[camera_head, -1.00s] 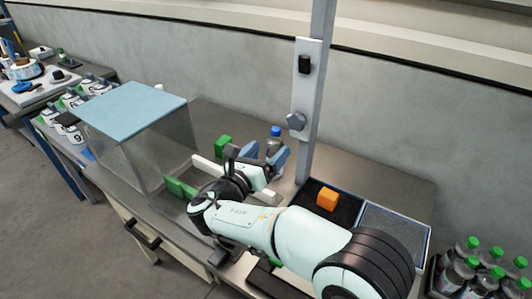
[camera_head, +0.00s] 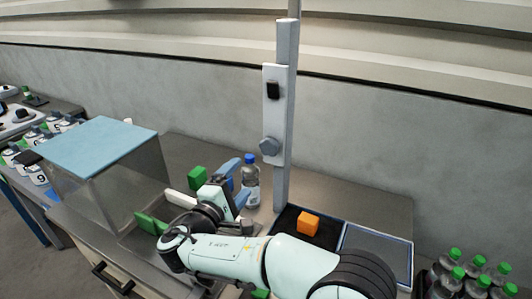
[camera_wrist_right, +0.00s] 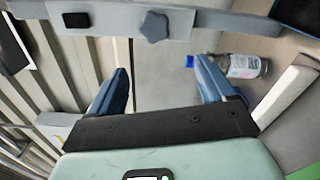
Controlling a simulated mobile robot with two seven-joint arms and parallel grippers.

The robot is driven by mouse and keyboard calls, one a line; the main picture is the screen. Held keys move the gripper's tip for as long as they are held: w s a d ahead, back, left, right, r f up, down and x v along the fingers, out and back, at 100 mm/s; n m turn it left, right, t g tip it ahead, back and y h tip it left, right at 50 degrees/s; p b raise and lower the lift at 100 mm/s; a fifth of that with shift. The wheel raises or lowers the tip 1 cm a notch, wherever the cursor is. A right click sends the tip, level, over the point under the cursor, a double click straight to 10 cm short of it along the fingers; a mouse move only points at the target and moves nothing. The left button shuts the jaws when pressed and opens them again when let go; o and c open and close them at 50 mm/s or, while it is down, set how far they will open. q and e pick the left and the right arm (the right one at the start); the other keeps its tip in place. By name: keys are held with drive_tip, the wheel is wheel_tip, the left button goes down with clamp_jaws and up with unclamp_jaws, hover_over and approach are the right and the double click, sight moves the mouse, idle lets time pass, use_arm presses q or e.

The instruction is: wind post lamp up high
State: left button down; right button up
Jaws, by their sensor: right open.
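The grey post (camera_head: 285,110) stands upright at the back of the bench; a thinner rod leaves its top, and no lamp head shows. A pale plate on it carries a grey lobed knob (camera_head: 270,147) below a black block (camera_head: 274,91). The knob also shows in the right wrist view (camera_wrist_right: 154,27), ahead of and between the fingers. My right gripper (camera_head: 237,181) is open and empty, below and left of the knob and apart from it. Its blue fingers spread wide in the wrist view (camera_wrist_right: 163,75). My left gripper is not in view.
A clear bottle with a blue cap (camera_head: 251,182) stands close behind the right gripper. A green cube (camera_head: 197,178) is left of it. An orange cube (camera_head: 307,223) sits in a black tray. A blue-topped clear box (camera_head: 103,145) stands left. Green-capped bottles (camera_head: 474,275) are front right.

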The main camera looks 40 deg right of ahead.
sight(267, 147)
drive_tip(key=w+d+m, duration=0.2)
drive_tip(key=d+m, duration=0.2)
drive_tip(key=m, duration=0.3)
drive_tip(key=w+d+r+m, duration=0.1)
drive_tip(key=d+m, duration=0.3)
drive_tip(key=m, duration=0.3)
drive_tip(key=w+d+m, duration=0.2)
drive_tip(key=d+m, duration=0.3)
drive_tip(key=m, duration=0.2)
drive_tip(key=shift+w+r+p, duration=0.3)
drive_tip(key=shift+p, duration=0.05)
drive_tip(key=c, duration=1)
drive_tip(key=shift+c, duration=0.2)
drive_tip(key=o, duration=1)
